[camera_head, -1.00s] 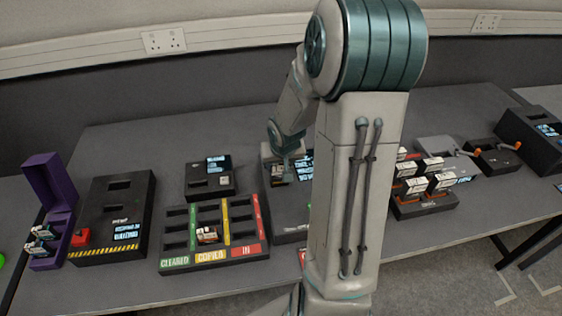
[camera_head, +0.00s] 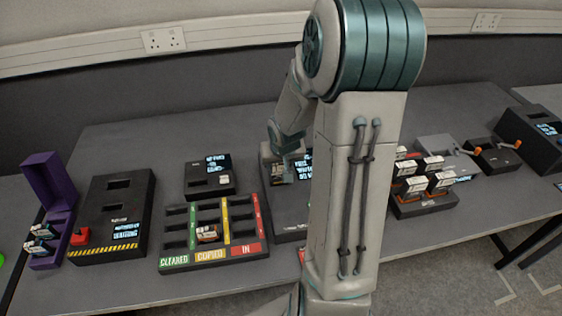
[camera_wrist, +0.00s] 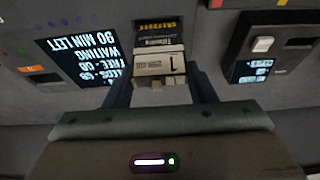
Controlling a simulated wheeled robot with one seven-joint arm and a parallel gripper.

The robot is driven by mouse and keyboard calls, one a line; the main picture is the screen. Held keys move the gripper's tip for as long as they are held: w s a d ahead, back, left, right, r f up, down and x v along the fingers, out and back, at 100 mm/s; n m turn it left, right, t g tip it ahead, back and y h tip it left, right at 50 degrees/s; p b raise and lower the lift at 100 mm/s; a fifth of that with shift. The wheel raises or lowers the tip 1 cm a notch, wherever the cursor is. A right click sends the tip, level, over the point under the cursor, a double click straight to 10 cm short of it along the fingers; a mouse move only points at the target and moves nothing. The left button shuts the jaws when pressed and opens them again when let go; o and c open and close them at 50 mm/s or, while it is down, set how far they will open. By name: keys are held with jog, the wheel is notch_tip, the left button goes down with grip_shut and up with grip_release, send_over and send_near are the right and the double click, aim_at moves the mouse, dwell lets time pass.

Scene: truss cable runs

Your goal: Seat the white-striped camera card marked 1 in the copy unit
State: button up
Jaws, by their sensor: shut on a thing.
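My gripper (camera_wrist: 160,90) is shut on a pale card marked 1 (camera_wrist: 158,66), with a finger on either side of it. The card's far end meets a dark opening with a yellow-lettered label, and I cannot tell how deep it sits. The copy unit (camera_wrist: 20,35) is the dark box around the card, with a lit text screen beside the opening. In the head view my gripper (camera_head: 287,172) is over the copy unit (camera_head: 290,232), and my arm hides the unit's right part. The card's stripe is not clear.
A sorting tray (camera_head: 172,240) with coloured strips holds one card. A small black unit (camera_head: 208,190) with a screen stands behind it. A hazard-striped box (camera_head: 115,215) and purple case (camera_head: 50,185) are left. A rack of cards (camera_head: 425,205) stands right of my arm.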

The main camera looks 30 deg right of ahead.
jog(key=shift+f+b, duration=1.5)
jog(key=shift+f, duration=0.05)
dwell(1.4)
dwell(0.4)
jog(key=o, duration=1.4)
jog(key=shift+r, duration=0.1)
notch_tip(320, 180, up, 8)
jog(key=p, duration=0.7)
jog(key=shift+f, duration=0.35)
